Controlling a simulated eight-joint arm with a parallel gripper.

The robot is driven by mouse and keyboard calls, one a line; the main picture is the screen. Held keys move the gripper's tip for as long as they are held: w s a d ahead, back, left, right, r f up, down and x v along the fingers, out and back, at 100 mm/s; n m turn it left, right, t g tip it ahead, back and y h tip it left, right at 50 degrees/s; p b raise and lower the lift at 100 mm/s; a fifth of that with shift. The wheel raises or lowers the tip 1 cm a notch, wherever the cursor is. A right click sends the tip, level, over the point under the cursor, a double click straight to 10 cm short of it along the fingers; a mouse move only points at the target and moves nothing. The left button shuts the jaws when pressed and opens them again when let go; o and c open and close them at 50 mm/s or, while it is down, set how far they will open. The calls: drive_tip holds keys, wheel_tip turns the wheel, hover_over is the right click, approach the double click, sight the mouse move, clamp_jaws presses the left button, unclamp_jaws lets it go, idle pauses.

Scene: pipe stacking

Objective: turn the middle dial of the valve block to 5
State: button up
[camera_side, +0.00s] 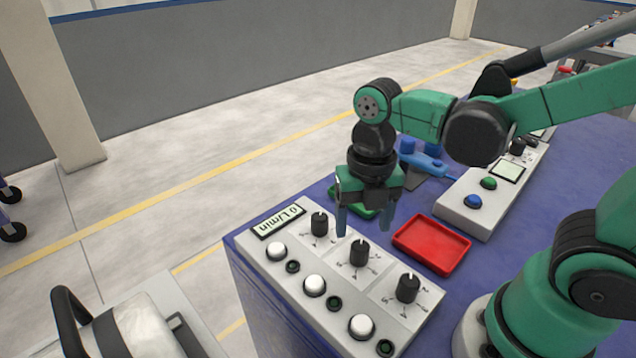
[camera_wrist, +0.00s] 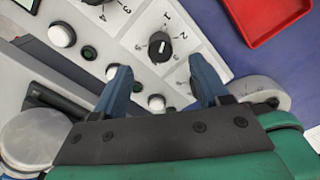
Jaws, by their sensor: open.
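The grey valve block (camera_side: 330,300) sits on the blue table's near end, with three black dials in a row. The middle dial (camera_side: 358,252) is a black knob with a white pointer line; it also shows near the centre of the wrist view (camera_wrist: 159,46). Printed digits, including 1, 2 and 3, ring it; I cannot read its exact setting. My gripper (camera_side: 364,224) points down above the block, close to the middle dial. In the wrist view its blue fingers (camera_wrist: 160,64) are apart and empty, with the dial framed between and beyond their tips. No contact is visible.
The other dials stand at either side, one at the far left (camera_side: 319,223), one at the near right (camera_side: 408,288). White buttons (camera_side: 315,286) line the block's front. A red tray (camera_side: 431,245) lies behind it, and a second control box (camera_side: 490,200) is farther right.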

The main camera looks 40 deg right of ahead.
sight(361, 245)
drive_tip(key=shift+f, duration=2.8)
clamp_jaws()
